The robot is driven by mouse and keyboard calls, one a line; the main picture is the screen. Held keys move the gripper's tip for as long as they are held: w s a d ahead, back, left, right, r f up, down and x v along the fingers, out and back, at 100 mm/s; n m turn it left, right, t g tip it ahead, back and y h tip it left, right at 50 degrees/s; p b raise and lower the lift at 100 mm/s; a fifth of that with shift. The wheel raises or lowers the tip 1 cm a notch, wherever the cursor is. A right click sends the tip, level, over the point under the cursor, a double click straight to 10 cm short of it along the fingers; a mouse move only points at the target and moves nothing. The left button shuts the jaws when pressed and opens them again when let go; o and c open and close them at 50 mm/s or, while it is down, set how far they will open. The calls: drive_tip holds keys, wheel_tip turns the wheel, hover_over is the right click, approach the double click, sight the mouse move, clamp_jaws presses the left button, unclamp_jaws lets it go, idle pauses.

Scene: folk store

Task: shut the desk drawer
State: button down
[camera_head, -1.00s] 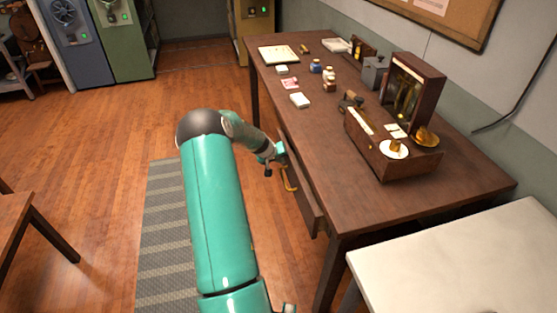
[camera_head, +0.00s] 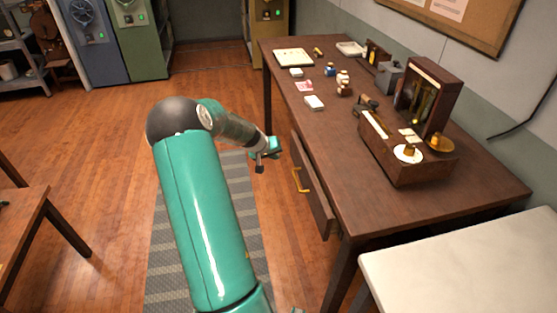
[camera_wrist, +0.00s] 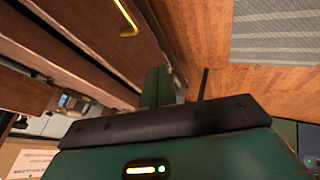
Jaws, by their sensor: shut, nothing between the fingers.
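The dark wood desk (camera_head: 385,208) stands at the right in the head view. Its drawer (camera_head: 317,203) has a brass handle (camera_head: 298,181) and faces left, toward the striped mat. My gripper (camera_head: 272,150) is shut and empty, left of the drawer's far end and apart from the handle. In the wrist view, the handle (camera_wrist: 127,20) shows at the top and my green gripper fingers (camera_wrist: 160,86) are beside the wood front, with nothing between them.
Bottles, papers and a wooden box with brass scales (camera_head: 408,160) stand on the desk. A white-topped table (camera_head: 460,265) is at front right. Another wooden table (camera_head: 22,215) is at the left. The striped mat (camera_head: 240,190) and floor beside the desk are clear.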

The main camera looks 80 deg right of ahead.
drive_tip(key=n+g+h, duration=0.1)
drive_tip(key=n+g, duration=1.2)
drive_tip(key=n, duration=0.6)
approach(317, 211)
drive_tip(key=x, duration=0.6)
drive_tip(key=shift+s+d+f, duration=0.2)
drive_tip(key=shift+s+d, duration=0.05)
drive_tip(key=shift+s, duration=0.1)
